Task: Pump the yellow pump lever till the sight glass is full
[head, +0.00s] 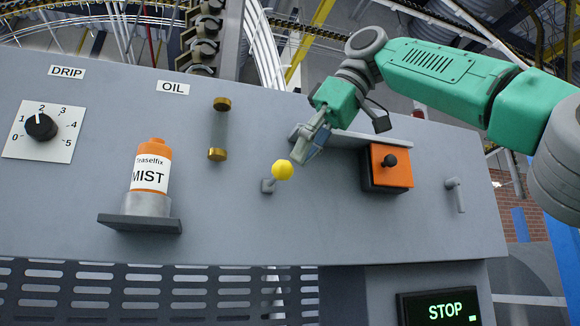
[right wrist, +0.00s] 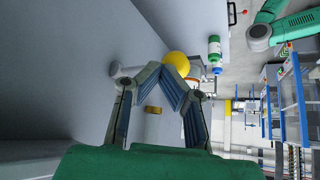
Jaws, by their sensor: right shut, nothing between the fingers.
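The yellow ball knob of the pump lever (head: 283,170) sticks out from the grey panel on a short stem. The sight glass (head: 219,130) is a clear upright tube with brass caps, up and left of the knob. Its inside looks grey, and I cannot make out a level. My right gripper (head: 300,156) is shut and empty, just above and right of the knob. In the right wrist view the closed fingertips (right wrist: 172,76) partly cover the yellow knob (right wrist: 177,60). I cannot tell whether they touch it. My left gripper is not in view.
An orange-capped MIST can (head: 150,172) stands on a bracket at left, below a numbered dial (head: 41,126). An orange box with a black knob (head: 389,166) sits right of the gripper under a small ledge. A grey handle (head: 455,193) is farther right. A screen (head: 440,308) reads STOP.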

